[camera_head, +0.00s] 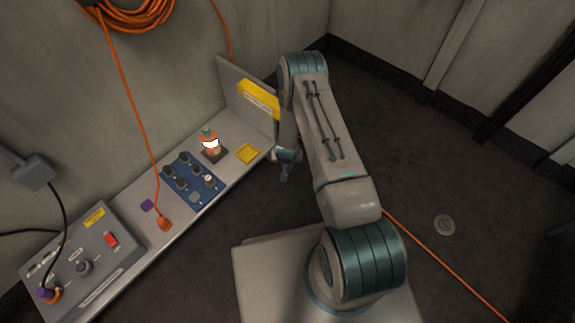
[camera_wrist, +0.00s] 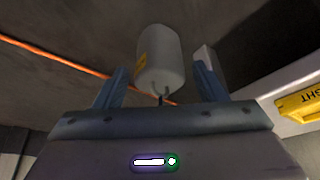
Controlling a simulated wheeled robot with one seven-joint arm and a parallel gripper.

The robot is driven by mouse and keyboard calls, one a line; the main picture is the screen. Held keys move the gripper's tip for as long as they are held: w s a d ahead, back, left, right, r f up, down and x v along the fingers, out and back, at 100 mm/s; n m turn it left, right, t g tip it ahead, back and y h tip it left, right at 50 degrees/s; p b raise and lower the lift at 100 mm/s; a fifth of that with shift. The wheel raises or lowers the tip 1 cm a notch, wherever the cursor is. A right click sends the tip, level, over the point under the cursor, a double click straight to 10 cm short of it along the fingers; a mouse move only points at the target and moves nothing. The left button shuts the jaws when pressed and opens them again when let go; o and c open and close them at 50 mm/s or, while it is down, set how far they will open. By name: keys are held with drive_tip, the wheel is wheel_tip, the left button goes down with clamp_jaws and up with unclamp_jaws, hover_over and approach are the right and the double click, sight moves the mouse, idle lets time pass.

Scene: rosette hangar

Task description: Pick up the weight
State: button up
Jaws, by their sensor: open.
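The weight (camera_wrist: 160,62) is a pale grey cylinder with a yellow label on its side, in the upper middle of the wrist view. A thin dark stem or cord shows at its lower end in the picture. My gripper (camera_wrist: 160,82) is open, with one blue finger on each side of the weight in the picture. Clear gaps show between the fingers and the weight, and I cannot tell how far beyond the fingertips it is. In the head view my gripper (camera_head: 285,172) is beside the bench's far end, partly behind my arm. I cannot make out the weight there.
A bench (camera_head: 135,252) along the wall carries a blue knob panel (camera_head: 193,197), an orange-and-white object (camera_head: 210,143), a yellow square (camera_head: 247,154) and a grey control box (camera_head: 85,262). An upright panel with a yellow sign (camera_head: 258,98) stands near my gripper. An orange cable (camera_head: 440,255) crosses the floor.

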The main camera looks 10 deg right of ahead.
drive_tip(key=shift+c, duration=0.4)
drive_tip(key=shift+r, duration=0.1)
clamp_jaws()
drive_tip(key=shift+r+p, duration=0.35)
drive_tip(key=shift+r, duration=0.2)
wheel_tip(320, 180, up, 4)
drive_tip(key=shift+f+p, duration=0.15)
drive_tip(key=shift+p, duration=0.85)
drive_tip(key=s+d+r+p, duration=0.3)
drive_tip(key=s+d+r, duration=0.3)
drive_tip(key=s+d, duration=0.2)
drive_tip(key=shift+s+p, duration=0.25)
drive_tip(key=shift+p, duration=0.15)
drive_tip(key=shift+r, duration=0.1)
